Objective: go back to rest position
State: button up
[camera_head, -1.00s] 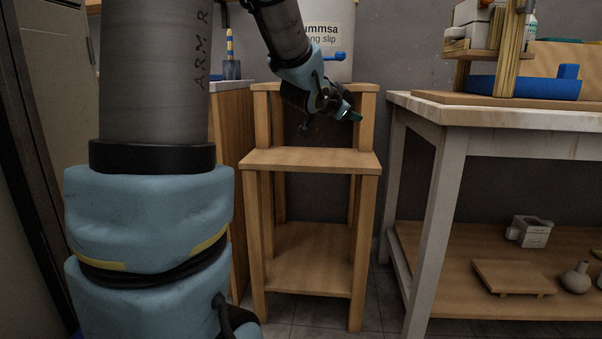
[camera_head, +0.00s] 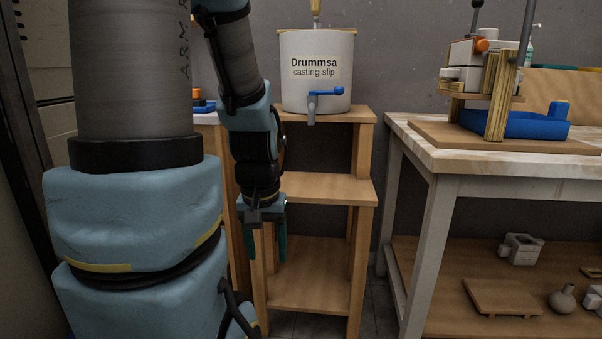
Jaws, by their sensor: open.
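My gripper (camera_head: 266,245) points straight down in the head view, with its two teal fingers apart and nothing between them. It hangs in front of the left side of the wooden stand (camera_head: 330,190), at about the height of its middle shelf. My arm comes down from the top, beside my large column-like link at the left. The casting slip bucket (camera_head: 317,85), white with a label and a blue-handled tap (camera_head: 324,93), stands on the top of the stand, clear of my gripper.
A worktable (camera_head: 470,160) at the right bears a blue tray (camera_head: 530,125) and a wooden press-like frame (camera_head: 495,95). Its lower shelf holds a small wooden board (camera_head: 502,297) and a round vase (camera_head: 562,299). The stand's middle shelf is bare.

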notch_tip(320, 180, up, 30)
jog(key=p, duration=2.7)
jog(key=shift+f, duration=0.25)
